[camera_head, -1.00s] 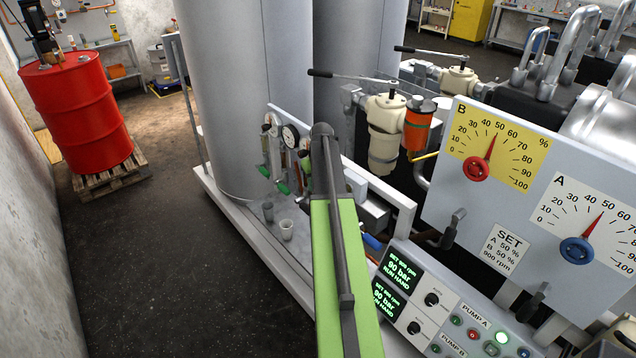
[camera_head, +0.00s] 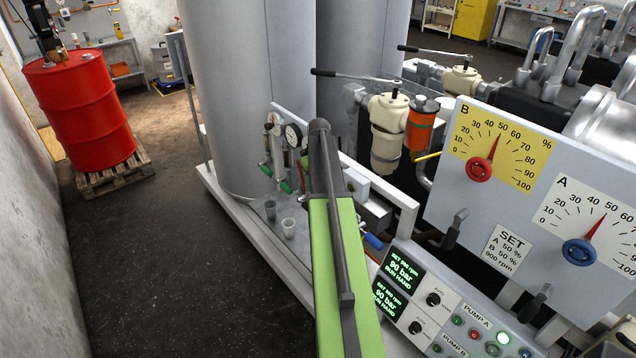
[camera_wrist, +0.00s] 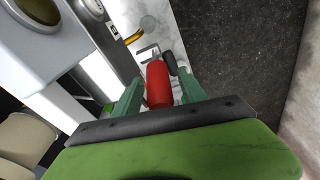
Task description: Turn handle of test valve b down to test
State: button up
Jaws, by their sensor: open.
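A red handle (camera_wrist: 159,85), seen end-on in the wrist view, lies between the two teal fingers of my gripper (camera_wrist: 160,92). The fingers are open, one on each side of it. I cannot tell whether either finger touches it. No label shows that it belongs to test valve b. A black grip (camera_wrist: 170,63) and a brass spout (camera_wrist: 134,37) are just beyond it. In the head view my green arm hides my gripper and the red handle. Green handles (camera_head: 286,187) and a blue handle (camera_head: 373,241) show beside the arm.
Two cups (camera_head: 270,209) (camera_head: 288,228) stand on the ledge below the pressure gauges (camera_head: 293,135). Tall grey tanks (camera_head: 245,90) rise behind. The control panel (camera_head: 425,310) and dial board (camera_head: 520,190) are at right. A red drum (camera_head: 82,105) stands on a pallet (camera_head: 115,177). The floor at left is clear.

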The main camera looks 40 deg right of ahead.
notch_tip(320, 180, up, 17)
jog(key=s+a+p, duration=0.1)
jog(key=s+p, duration=0.1)
jog(key=p, duration=1.5)
jog(key=shift+a, duration=0.25)
jog(key=shift+c, duration=0.4)
